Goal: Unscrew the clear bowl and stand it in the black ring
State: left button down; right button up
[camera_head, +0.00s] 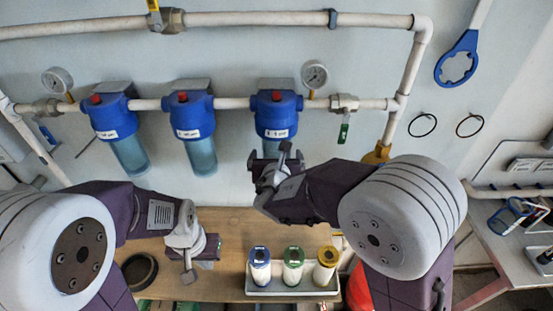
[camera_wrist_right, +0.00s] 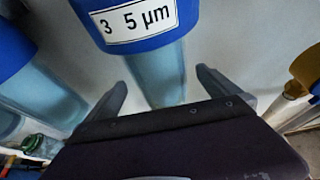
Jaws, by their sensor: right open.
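Three blue filter housings with clear bluish bowls hang in a row on the wall pipe. The right-hand bowl (camera_head: 270,148) hangs under its blue head (camera_head: 276,108), its lower part hidden behind my right gripper (camera_head: 276,165). In the right wrist view this bowl (camera_wrist_right: 155,72) hangs below the label "3 5 µm". My right gripper (camera_wrist_right: 164,90) is open there, one finger to each side of the bowl, with gaps visible. The black ring (camera_head: 126,282) lies on the wooden bench at left. My left gripper (camera_head: 198,262) is low over the bench, right of the ring; its jaw opening is unclear.
The other two bowls (camera_head: 130,155) (camera_head: 202,155) hang to the left. A white tray (camera_head: 292,291) with blue-, green- and yellow-topped cartridges stands on the wooden bench (camera_head: 228,222). A blue wrench (camera_head: 458,60) and two thin rings hang on the wall at right.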

jog(key=x, duration=0.4)
jog(key=shift+s, duration=0.1)
jog(key=c, duration=2.1)
jog(key=shift+r+m+h+p, duration=0.2)
jog(key=shift+m+h+p, duration=0.15)
jog(key=shift+p, duration=0.55)
jog(key=shift+c, duration=0.2)
jog(key=m+h+p, duration=0.2)
jog(key=h+p, duration=0.1)
jog(key=shift+m, duration=0.25)
jog(key=shift+f+g+p, duration=0.1)
jog(key=shift+g+p, duration=0.2)
jog(key=shift+p, duration=0.05)
